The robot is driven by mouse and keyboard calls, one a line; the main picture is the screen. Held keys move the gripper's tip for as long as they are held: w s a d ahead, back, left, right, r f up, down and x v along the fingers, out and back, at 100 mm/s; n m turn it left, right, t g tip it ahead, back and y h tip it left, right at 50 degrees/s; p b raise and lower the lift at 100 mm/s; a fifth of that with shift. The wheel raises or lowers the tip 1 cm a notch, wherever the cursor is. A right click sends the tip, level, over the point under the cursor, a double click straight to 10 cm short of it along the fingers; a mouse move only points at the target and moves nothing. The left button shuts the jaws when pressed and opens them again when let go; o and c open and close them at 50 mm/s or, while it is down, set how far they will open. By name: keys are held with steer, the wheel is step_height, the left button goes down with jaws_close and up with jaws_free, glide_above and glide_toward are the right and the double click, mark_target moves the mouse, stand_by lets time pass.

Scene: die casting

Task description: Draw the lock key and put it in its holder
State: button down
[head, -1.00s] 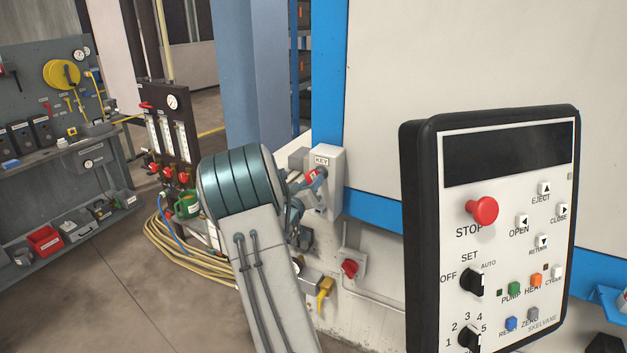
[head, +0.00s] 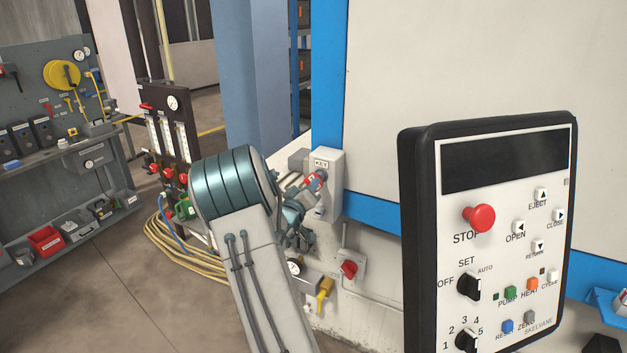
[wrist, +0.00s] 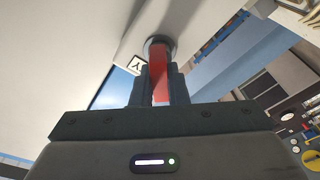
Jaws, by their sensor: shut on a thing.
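The red lock key (wrist: 158,72) is between the two fingers of my gripper (wrist: 158,88) in the wrist view, and the gripper is shut on it. The key's far end is at a round metal lock socket (wrist: 160,44) on a pale box; I cannot tell how deep it sits. In the head view the key (head: 317,178) shows as a small red spot at the grey box labelled KEY (head: 329,168). My arm hides much of the gripper there. I cannot make out the key's holder for certain.
A control panel (head: 507,230) with a red stop button stands large at the right. Below the lock box are a red knob (head: 348,269), a gauge (head: 294,267) and a yellow handle (head: 325,289). Yellow hoses (head: 170,245) and a workbench (head: 60,205) are at the left.

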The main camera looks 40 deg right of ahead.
steer(key=shift+n+y+p, duration=0.3)
steer(key=shift+n+p, duration=0.95)
steer(key=shift+n, duration=0.75)
steer(key=shift+r+n+p, duration=0.1)
steer(key=shift+n+p, duration=1.15)
steer(key=shift+n, duration=0.25)
steer(key=shift+n+p, duration=0.75)
steer(key=shift+n, duration=0.25)
steer(key=shift+y, duration=0.3)
steer(key=shift+n, duration=0.6)
steer(key=shift+n, duration=0.6)
steer(key=shift+v, duration=0.75)
steer(key=shift+v, duration=1.35)
